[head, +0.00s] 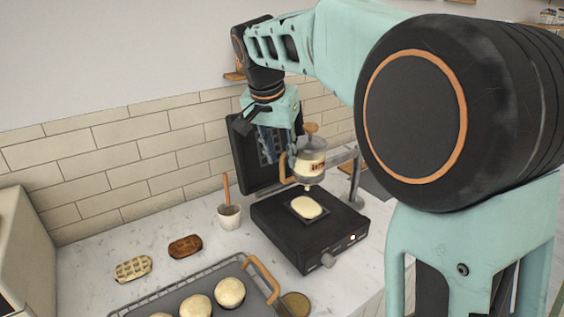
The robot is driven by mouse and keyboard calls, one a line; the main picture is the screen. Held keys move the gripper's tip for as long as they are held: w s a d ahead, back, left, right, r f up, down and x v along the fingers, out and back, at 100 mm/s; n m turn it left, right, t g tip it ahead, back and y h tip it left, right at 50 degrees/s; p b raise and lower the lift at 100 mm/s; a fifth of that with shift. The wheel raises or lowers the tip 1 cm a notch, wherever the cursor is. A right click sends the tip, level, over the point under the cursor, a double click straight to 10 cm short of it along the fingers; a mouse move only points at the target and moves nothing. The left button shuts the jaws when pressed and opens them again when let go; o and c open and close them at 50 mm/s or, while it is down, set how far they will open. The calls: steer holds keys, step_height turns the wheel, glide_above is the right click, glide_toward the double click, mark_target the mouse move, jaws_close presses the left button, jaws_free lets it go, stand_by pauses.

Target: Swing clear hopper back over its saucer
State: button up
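The clear hopper (312,170) holds pale batter and has a wooden knob on top, a wooden side handle (287,168) and a reddish label. It is upright over the black waffle iron (337,236), above a pale batter pool (306,207) on the iron's plate. My gripper (280,156) points down just left of the hopper, close to its side handle. Whether its fingers touch or close on the handle is not clear. A small round dish (296,303) with brownish contents stands at the front edge; I cannot tell if it is the saucer.
A metal post (355,182) stands right of the hopper. The iron's lid (250,160) stands open behind. A white cup (229,216) with a wooden-handled tool, two waffles (133,269) and a tray (180,288) of round pale pieces are to the left. My arm hides the right side.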

steer(key=shift+x, duration=1.35)
steer(key=shift+c, duration=0.5)
jaws_close()
